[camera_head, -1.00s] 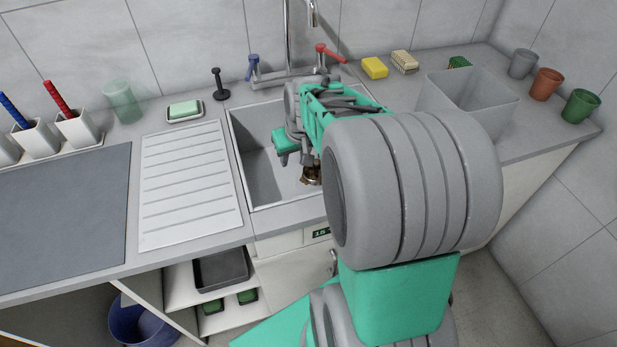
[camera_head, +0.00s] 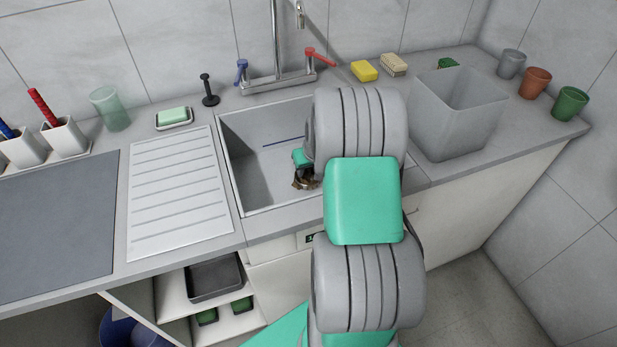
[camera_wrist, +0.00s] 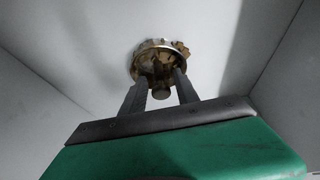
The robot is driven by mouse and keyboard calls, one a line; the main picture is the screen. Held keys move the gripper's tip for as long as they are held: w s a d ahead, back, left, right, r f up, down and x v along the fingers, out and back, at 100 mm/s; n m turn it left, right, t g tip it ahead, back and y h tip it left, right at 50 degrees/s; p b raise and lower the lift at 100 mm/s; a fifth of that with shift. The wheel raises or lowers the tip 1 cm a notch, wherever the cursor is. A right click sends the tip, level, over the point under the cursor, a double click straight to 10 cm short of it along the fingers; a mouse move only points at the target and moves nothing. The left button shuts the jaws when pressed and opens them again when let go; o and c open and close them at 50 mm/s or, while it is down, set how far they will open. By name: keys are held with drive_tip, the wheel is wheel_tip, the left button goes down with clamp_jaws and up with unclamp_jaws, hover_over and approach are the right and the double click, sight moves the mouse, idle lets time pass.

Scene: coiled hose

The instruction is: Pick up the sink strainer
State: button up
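The sink strainer (camera_wrist: 160,58) is a round metal piece with a silver rim and brown bits in it, in the sink (camera_head: 245,180). A small round knob (camera_wrist: 161,93) stands out from it toward the wrist camera. My gripper (camera_wrist: 161,78) reaches to the strainer with its two fingers apart, one on each side of the knob. A narrow gap shows between the knob and the fingers, so the gripper looks open. In the head view, the strainer (camera_head: 304,183) shows at the sink's bottom; my arm hides much of the gripper and the sink's right part.
Sink walls rise close around my gripper. The tap (camera_head: 278,60) stands behind the sink, with a blue handle (camera_head: 241,70) and a red handle (camera_head: 318,57). A grey open bin (camera_head: 455,110) stands to the right. A ribbed drainboard (camera_head: 175,190) lies clear to the left.

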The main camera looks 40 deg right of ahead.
clamp_jaws()
drive_tip(key=shift+r, duration=0.15)
idle(0.5)
drive_tip(key=shift+r, duration=0.25)
wheel_tip(320, 180, up, 3)
drive_tip(key=shift+f, duration=0.15)
drive_tip(key=s+a+r, duration=1)
wheel_tip(320, 180, up, 9)
drive_tip(key=p, duration=0.8)
drive_tip(key=shift+p, duration=0.35)
